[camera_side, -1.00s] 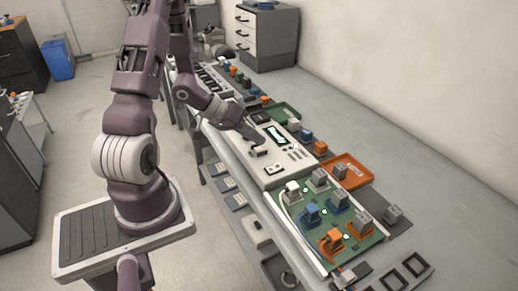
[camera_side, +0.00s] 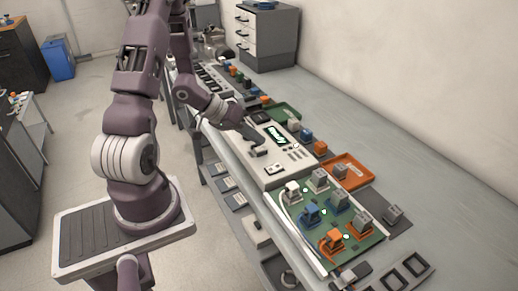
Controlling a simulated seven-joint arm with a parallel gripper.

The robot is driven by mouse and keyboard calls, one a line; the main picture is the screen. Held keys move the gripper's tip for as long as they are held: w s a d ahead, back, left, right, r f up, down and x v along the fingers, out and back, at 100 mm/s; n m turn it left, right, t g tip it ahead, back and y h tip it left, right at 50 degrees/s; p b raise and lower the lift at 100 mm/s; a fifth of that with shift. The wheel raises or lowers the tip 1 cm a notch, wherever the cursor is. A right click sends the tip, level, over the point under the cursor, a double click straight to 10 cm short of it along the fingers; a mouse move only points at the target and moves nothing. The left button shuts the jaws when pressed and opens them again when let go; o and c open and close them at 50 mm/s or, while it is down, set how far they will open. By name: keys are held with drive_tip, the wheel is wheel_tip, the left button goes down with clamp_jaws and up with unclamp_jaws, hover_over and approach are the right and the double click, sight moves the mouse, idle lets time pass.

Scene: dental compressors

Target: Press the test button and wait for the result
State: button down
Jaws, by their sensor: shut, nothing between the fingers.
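A light-grey test unit (camera_side: 277,182) lies on the bench, with a dark screen (camera_side: 277,135) that shows bright green lettering, perhaps "Ready". Small buttons (camera_side: 293,153) sit on its panel to the right of and below the screen. I cannot tell which one is the test button. My gripper (camera_side: 257,146) is shut and empty, low over the panel just left of the screen. I cannot tell whether its tip touches the panel, and the spot under it is hidden.
A green board (camera_side: 322,232) with white, grey, blue and orange compressor-like parts lies in front of the unit. An orange tray (camera_side: 352,180) stands to its right, a green tray (camera_side: 287,110) behind. The bench's right side (camera_side: 400,150) is mostly clear.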

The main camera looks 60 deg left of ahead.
sight(256, 149)
drive_tip(key=shift+f, duration=0.4)
drive_tip(key=shift+f, duration=0.45)
idle(0.6)
drive_tip(key=shift+r, duration=0.85)
drive_tip(key=shift+r, duration=2.5)
drive_tip(key=shift+r, duration=0.1)
